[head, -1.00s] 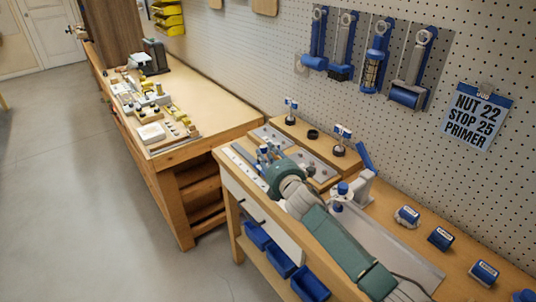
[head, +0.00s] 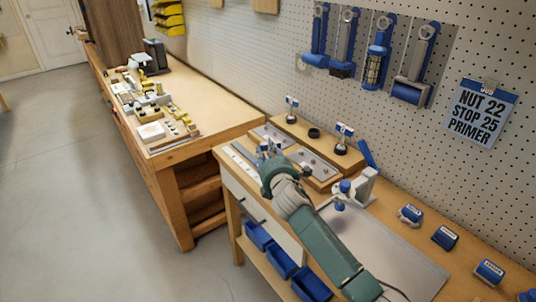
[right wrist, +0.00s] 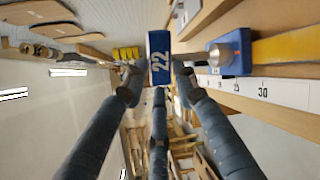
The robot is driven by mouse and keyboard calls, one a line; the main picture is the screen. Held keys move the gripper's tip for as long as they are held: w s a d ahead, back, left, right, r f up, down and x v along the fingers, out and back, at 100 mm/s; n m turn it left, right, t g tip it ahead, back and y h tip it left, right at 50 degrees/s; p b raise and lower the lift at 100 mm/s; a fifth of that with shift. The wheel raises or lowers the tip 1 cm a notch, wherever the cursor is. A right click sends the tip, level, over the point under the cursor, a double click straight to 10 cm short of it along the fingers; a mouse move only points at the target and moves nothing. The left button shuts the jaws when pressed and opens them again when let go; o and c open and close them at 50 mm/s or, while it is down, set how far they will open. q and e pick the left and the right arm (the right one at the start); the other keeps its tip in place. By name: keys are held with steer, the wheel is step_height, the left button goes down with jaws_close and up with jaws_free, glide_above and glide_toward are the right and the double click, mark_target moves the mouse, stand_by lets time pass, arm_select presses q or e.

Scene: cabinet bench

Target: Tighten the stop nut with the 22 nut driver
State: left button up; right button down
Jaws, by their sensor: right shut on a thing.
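The 22 nut driver (right wrist: 159,55) is in my right gripper (right wrist: 158,72); its blue block marked "22" sits between the two fingers in the right wrist view. In the head view my right gripper (head: 268,156) is at the left end of the near bench, by the white numbered scale strip (head: 242,156). The strip (right wrist: 263,92) also shows at the right of the right wrist view. I cannot make out the stop nut. My left gripper is not in view.
A job card (head: 481,114) reads "NUT 22 STOP 25 PRIMER". A blue-and-white upright fixture (head: 358,188) stands right of my arm. Metal plates with small studs (head: 313,167) lie behind the gripper. Several blue blocks (head: 445,237) stand at the right.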

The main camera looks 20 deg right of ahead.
steer(key=shift+w+a+m+h+b, duration=0.1)
steer(key=shift+a+m+h+b, duration=0.15)
steer(key=shift+m+h+b, duration=0.6)
steer(key=shift+b, duration=0.35)
steer(key=shift+w+a+h+b, duration=0.1)
steer(key=shift+h+b, duration=0.35)
steer(key=shift+b, duration=0.05)
steer(key=shift+r+g, duration=0.1)
steer(key=shift+g, duration=0.2)
steer(key=shift+r+p, duration=0.1)
steer(key=shift+p, duration=0.45)
steer(key=shift+n+y+p, duration=0.25)
steer(key=shift+y+p, duration=0.35)
